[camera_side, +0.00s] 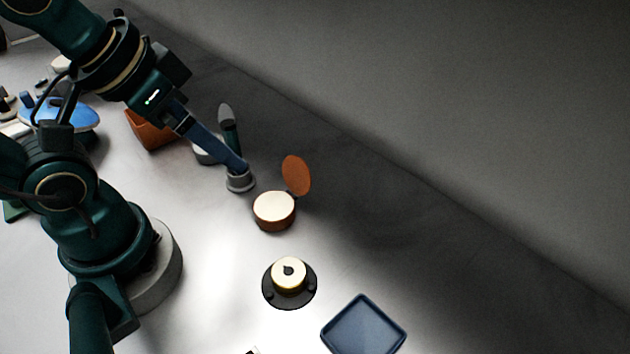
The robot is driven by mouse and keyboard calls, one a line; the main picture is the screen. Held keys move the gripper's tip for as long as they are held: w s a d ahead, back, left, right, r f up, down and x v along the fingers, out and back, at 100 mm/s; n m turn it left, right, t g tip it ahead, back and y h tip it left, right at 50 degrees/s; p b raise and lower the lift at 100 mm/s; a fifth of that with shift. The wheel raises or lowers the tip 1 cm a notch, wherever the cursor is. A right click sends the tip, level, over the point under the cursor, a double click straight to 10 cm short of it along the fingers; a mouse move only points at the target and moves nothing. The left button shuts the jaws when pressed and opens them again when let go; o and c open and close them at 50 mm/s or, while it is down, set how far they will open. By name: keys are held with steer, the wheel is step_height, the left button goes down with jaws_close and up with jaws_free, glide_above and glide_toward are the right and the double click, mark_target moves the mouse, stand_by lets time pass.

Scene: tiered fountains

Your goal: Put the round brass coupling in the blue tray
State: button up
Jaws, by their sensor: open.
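A round pale-gold piece with a dark centre hole, which looks like the brass coupling (289,284), sits upright on a black round base (270,299) near the lower middle. The blue tray (363,325) lies to its lower right and looks empty; its lower edge is at or past the picture's edge. My gripper (237,164) is open, up and left of the coupling and well apart from it. Its long blue fingers slant down to a small grey round piece (240,184). I cannot tell whether they touch it.
A round brown box (274,221) with a pale top and a raised orange lid (297,175) stands between my gripper and the coupling. An orange-brown bin (150,134) and a blue object (62,114) are farther back left. The right side is clear up to the wall.

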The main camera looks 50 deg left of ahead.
steer(key=m+g, duration=0.2)
steer(key=g, duration=0.2)
glide_above(289, 272)
steer(key=f, duration=0.9)
steer(key=shift+s+a, duration=0.15)
steer(key=shift+s, duration=0.15)
steer(key=shift+w+f, duration=0.2)
steer(key=shift+f, duration=2.35)
jaws_close()
